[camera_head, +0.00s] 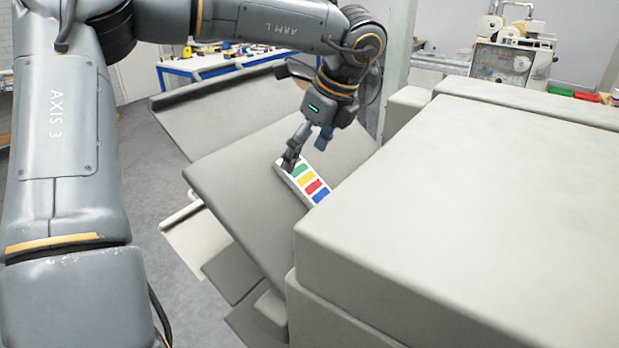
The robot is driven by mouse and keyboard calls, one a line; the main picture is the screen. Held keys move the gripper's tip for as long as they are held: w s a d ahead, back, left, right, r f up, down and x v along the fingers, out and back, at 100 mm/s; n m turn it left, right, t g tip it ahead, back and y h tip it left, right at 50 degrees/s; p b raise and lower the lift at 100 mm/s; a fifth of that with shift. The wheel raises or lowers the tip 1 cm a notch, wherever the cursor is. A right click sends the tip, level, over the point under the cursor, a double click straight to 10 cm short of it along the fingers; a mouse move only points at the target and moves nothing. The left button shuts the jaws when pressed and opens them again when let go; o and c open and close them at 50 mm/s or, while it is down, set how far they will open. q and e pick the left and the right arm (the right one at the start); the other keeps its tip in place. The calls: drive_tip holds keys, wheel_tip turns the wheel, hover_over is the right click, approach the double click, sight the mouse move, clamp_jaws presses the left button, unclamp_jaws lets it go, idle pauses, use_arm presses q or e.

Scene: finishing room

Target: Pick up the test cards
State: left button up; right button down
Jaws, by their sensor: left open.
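The test cards (311,186) show as a white block with green, yellow, red and blue patches on top. They lie on a sloping grey panel (245,190), close to the large grey machine body. My left gripper (289,164) points down at the upper left end of the cards, with its fingers open. The fingers overlap that end in the picture; I cannot tell whether they touch it. My right gripper is not in view.
The large grey machine body (480,190) fills the right side. Another tray (215,110) sits behind the panel. A blue-framed workbench (190,68) stands at the back. Green (561,90) and red bins (587,96) stand at the far right. Grey floor is clear at left.

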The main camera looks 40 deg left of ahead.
sight(298, 170)
use_arm(q)
drive_tip(key=p+x, duration=0.2)
drive_tip(key=x, duration=0.1)
drive_tip(key=shift+s+a, duration=0.1)
drive_tip(key=shift+s, duration=0.1)
drive_tip(key=shift+w+a+f, duration=0.1)
drive_tip(key=shift+w+f, duration=0.05)
drive_tip(key=shift+f, duration=0.1)
drive_tip(key=c, duration=1.3)
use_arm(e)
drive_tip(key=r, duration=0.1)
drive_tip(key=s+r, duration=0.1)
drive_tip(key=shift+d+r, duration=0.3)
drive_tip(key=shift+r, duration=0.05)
use_arm(q)
drive_tip(key=shift+r, duration=0.1)
